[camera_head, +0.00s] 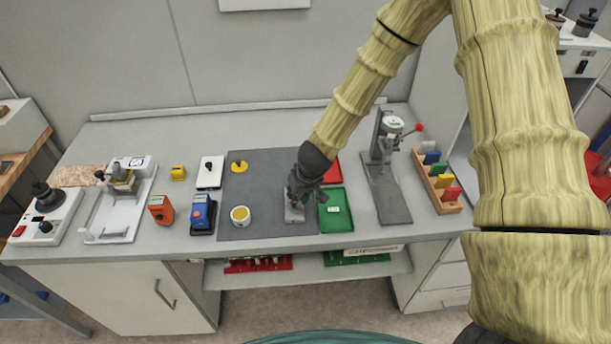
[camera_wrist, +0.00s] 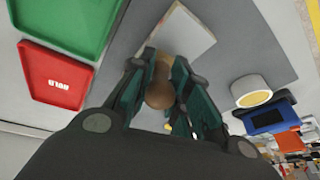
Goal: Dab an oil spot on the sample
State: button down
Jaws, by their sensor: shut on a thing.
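My gripper (camera_head: 300,192) is low over the grey mat and shut on a brown, round-ended tool, probably the dabber. In the wrist view the tool (camera_wrist: 160,90) sits between the fingers of my gripper (camera_wrist: 165,68), which hide its lower end. A pale flat sample block (camera_head: 293,214) lies on the mat just below the gripper; it also shows beyond the fingertips in the wrist view (camera_wrist: 187,36). I cannot tell whether the tool touches it. An open white cup with yellow contents (camera_head: 240,215), likely the oil, stands to the left; the wrist view shows it too (camera_wrist: 252,93).
A yellow round lid (camera_head: 239,165) lies behind the cup on the grey mat (camera_head: 262,188). A green tray (camera_head: 343,223) and red tray (camera_head: 333,174) stand close right of my gripper. Further right is a stand press (camera_head: 384,170). Blue (camera_head: 201,212) and orange (camera_head: 160,209) meters stand left.

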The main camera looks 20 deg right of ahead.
jog(key=shift+s+d, duration=0.1)
jog(key=shift+d, duration=0.7)
notch_tip(320, 180, up, 2)
jog(key=shift+s+d+r+p, duration=0.15)
jog(key=shift+r+p, duration=0.1)
jog(key=shift+p, duration=0.7)
jog(key=shift+a+r+p, duration=0.2)
jog(key=shift+r+p, duration=0.5)
jog(key=shift+r, duration=0.35)
notch_tip(320, 180, up, 3)
jog(key=shift+r, duration=0.2)
jog(key=shift+d, duration=0.15)
